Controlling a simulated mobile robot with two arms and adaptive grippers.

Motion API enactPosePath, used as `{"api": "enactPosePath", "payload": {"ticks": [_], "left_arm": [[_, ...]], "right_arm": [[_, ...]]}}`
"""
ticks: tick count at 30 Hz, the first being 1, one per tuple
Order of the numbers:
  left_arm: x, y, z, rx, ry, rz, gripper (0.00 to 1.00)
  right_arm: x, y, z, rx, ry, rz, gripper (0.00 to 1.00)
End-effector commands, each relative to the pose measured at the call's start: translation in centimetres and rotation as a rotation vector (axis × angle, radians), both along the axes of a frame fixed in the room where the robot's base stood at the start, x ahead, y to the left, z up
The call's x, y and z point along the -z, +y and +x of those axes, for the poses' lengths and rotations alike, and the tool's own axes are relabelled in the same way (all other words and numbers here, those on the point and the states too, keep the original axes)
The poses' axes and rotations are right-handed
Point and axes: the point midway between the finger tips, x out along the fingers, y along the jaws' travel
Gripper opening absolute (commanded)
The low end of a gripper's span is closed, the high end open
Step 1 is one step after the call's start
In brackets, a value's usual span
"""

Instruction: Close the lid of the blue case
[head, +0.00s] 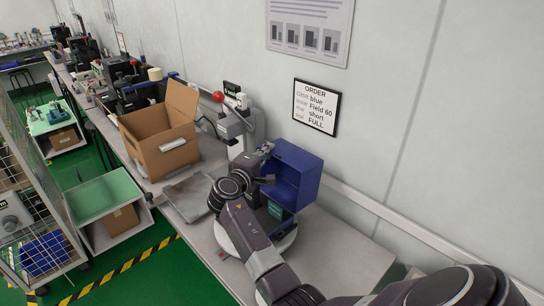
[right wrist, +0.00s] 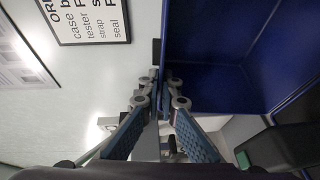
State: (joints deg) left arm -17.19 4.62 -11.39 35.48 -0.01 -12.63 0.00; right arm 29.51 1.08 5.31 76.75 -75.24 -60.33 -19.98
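My right gripper (head: 267,165) is at the left side of the raised panel. In the right wrist view, the gripper's fingertips (right wrist: 160,82) are close together at the panel's left edge (right wrist: 168,60). Whether they touch or grip it is unclear. A dark grey item (right wrist: 280,147) shows at the lower right. My left gripper is out of view.
An open cardboard box (head: 165,148) and a flat grey sheet (head: 188,192) lie left of the case. A grey press with a red knob (head: 218,96) stands behind. The wall with an order sign (head: 316,107) is close behind. Bench right of the case is clear (head: 345,255).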

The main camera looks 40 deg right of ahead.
Motion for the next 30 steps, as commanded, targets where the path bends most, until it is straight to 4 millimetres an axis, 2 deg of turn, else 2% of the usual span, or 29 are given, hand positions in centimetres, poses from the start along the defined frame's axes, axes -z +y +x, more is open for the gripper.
{"api": "enactPosePath", "payload": {"ticks": [1, 6, 18, 30], "left_arm": [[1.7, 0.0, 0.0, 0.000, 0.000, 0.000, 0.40], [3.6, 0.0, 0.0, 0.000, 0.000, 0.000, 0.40], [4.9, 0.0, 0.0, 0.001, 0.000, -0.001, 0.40], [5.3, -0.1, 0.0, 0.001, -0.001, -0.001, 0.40]], "right_arm": [[0.9, 0.6, 0.0, -0.003, -0.003, -0.032, 0.00], [0.3, 2.7, -0.2, -0.003, -0.014, -0.112, 0.00], [0.7, 6.7, -0.5, -0.004, -0.007, -0.102, 0.00], [1.2, 7.8, -0.6, -0.005, -0.003, -0.100, 0.00]]}}
